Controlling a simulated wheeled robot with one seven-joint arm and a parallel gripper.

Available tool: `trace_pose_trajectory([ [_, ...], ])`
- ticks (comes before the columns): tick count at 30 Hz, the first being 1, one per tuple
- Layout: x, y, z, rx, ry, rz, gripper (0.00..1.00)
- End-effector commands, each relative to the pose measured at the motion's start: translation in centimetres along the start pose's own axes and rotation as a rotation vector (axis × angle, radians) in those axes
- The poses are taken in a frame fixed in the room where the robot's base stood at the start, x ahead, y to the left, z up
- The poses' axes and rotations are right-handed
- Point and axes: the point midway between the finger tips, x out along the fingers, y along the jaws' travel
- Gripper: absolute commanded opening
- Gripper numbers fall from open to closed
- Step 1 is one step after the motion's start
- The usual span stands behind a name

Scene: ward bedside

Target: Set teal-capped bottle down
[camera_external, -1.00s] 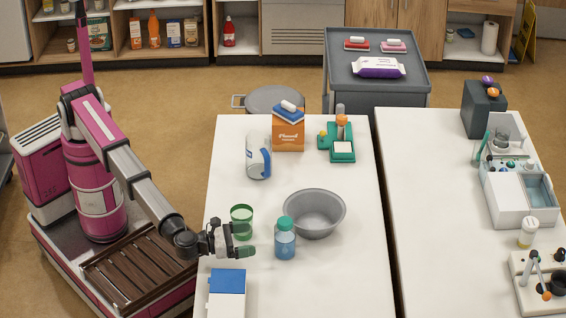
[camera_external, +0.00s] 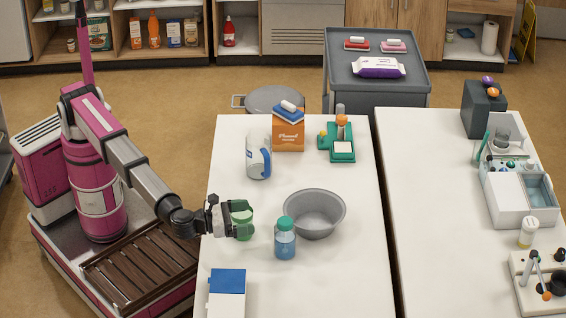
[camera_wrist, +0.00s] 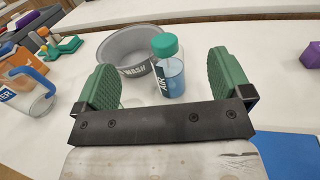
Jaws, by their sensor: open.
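The teal-capped bottle (camera_external: 285,242) stands upright on the white table, in front of the grey bowl. It holds blue liquid and also shows in the wrist view (camera_wrist: 171,76), beyond my fingers and between them in the picture. My gripper (camera_external: 246,224) is open, with green finger pads. It is left of the bottle and apart from it, with nothing seen held.
The grey bowl (camera_external: 315,214) stands close behind the bottle. A white pitcher with a blue handle (camera_external: 257,157) stands farther back. A blue-topped white box (camera_external: 227,290) is at the near left. The table right of the bottle is clear.

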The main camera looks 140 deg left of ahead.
Motion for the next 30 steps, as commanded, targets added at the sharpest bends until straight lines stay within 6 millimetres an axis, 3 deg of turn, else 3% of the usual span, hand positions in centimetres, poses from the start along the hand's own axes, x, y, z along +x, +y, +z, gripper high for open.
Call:
trace_pose_trajectory([
  [2, 0.0, 0.0, 1.4, -0.001, -0.001, 0.000, 0.97],
  [19, 1.5, 0.6, 1.1, -0.001, 0.309, 0.001, 0.97],
  [30, 1.4, 0.6, -3.6, 0.001, 0.302, 0.000, 0.97],
])
